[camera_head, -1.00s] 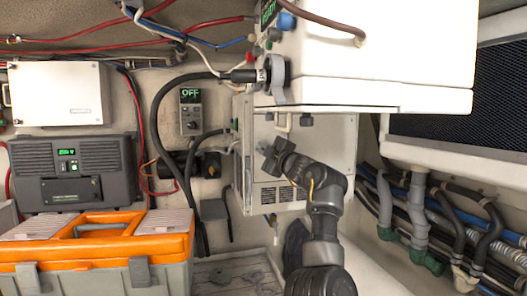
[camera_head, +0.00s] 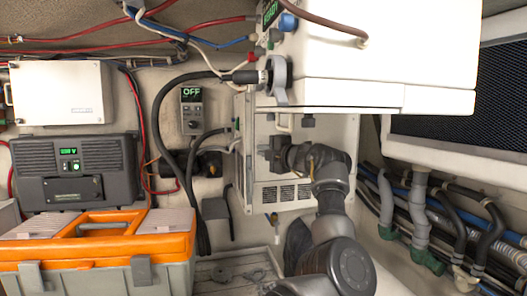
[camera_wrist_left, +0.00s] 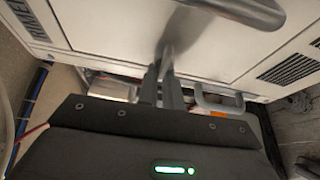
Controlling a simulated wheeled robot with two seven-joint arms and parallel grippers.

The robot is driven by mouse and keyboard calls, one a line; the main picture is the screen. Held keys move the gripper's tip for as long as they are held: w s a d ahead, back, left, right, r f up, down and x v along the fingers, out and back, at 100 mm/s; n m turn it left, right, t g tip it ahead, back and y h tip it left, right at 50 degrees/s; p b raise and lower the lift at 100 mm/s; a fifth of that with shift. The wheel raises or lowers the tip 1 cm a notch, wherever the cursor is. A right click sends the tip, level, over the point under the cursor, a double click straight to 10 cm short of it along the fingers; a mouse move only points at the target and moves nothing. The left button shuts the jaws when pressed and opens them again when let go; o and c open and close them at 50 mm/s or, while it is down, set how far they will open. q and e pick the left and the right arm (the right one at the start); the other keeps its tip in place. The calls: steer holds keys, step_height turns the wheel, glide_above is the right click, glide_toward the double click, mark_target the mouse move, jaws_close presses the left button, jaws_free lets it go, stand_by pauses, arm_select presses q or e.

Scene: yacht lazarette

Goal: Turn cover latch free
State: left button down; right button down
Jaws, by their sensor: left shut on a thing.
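The white cabinet (camera_head: 343,133) has a vented front panel, seen in the head view below the overhanging white box. My left gripper (camera_head: 272,155) is at this panel, below a small pale handle (camera_head: 283,123). In the left wrist view, the fingers of my left gripper (camera_wrist_left: 161,80) are close together on a grey metal latch (camera_wrist_left: 172,48) standing out from the white panel (camera_wrist_left: 110,32). The latch looks blurred at the fingertips, and its grip is partly hidden by the fingers. My right gripper is out of view.
An orange-lidded toolbox (camera_head: 150,243) stands at the lower left. A white box (camera_head: 390,50) overhangs the cabinet, with a black cable plugged in. Grey hoses (camera_head: 418,215) run along the right. An OFF display unit (camera_head: 191,108) is on the back wall.

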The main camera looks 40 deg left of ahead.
arm_select(q)
steer(key=shift+w, duration=0.1)
steer(key=c, duration=1.6)
jaws_free()
steer(key=shift+o, duration=0.2)
steer(key=b+v, duration=0.5)
steer(key=v, duration=0.5)
steer(key=shift+w+d, duration=0.15)
steer(key=shift+d, duration=0.3)
